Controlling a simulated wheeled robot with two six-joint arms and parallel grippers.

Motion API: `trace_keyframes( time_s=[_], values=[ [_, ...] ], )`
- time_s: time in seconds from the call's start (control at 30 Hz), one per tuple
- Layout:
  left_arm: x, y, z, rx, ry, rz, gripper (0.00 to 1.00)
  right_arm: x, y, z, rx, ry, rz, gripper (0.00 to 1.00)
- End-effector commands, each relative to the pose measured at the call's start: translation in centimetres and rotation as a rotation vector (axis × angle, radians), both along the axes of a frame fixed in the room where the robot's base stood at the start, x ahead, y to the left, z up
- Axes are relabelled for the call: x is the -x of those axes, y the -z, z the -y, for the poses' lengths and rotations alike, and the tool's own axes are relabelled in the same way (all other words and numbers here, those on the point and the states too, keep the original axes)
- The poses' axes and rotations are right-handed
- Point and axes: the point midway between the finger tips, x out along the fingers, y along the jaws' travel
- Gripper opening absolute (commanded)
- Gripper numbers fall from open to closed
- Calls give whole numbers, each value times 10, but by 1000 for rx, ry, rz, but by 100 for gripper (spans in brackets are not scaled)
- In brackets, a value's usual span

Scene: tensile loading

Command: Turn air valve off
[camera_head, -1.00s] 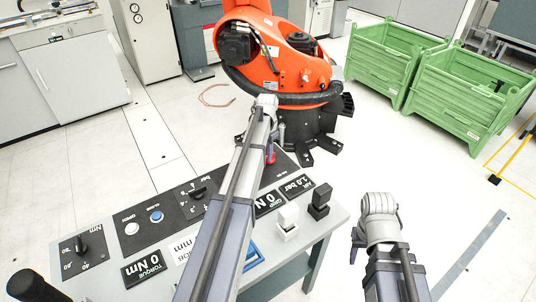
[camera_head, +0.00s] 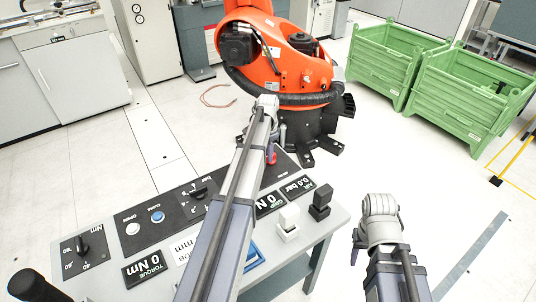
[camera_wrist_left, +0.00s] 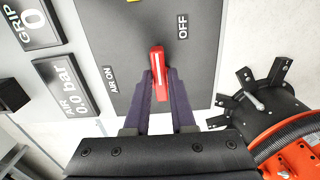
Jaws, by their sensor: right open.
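The red air valve handle (camera_wrist_left: 158,72) sits on a dark panel between the printed words AIR ON and OFF in the left wrist view. My left gripper (camera_wrist_left: 160,82) has one dark finger along each side of the handle and appears shut on it. In the head view the handle (camera_head: 271,158) is a small red patch by my left gripper (camera_head: 268,146), mostly hidden by my arm. The AIR display (camera_head: 296,187) reads 0.0 bar. My right gripper (camera_head: 356,247) is open, right of the console, and mostly hidden behind its wrist.
The console (camera_head: 321,229) carries knobs, buttons, displays, and a white and a black block (camera_head: 319,206). An orange robot arm (camera_head: 270,60) stands just behind it. Green crates (camera_head: 455,95) stand at the back right.

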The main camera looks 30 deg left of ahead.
Motion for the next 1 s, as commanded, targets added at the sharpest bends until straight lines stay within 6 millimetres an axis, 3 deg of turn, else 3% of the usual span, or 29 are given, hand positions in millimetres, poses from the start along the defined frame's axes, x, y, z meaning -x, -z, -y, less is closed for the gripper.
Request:
trace_keyframes(
  time_s=[0.23,0.67,1.0],
  values=[
    [0,0,0,0,-1,0,50,0,0,0,0,0,0,50],
    [0,-8,0,0,-2,0,50,0,-8,0,0,0,0,50],
    [0,-48,0,0,-2,0,50,0,-48,0,0,0,0,50]
  ],
)
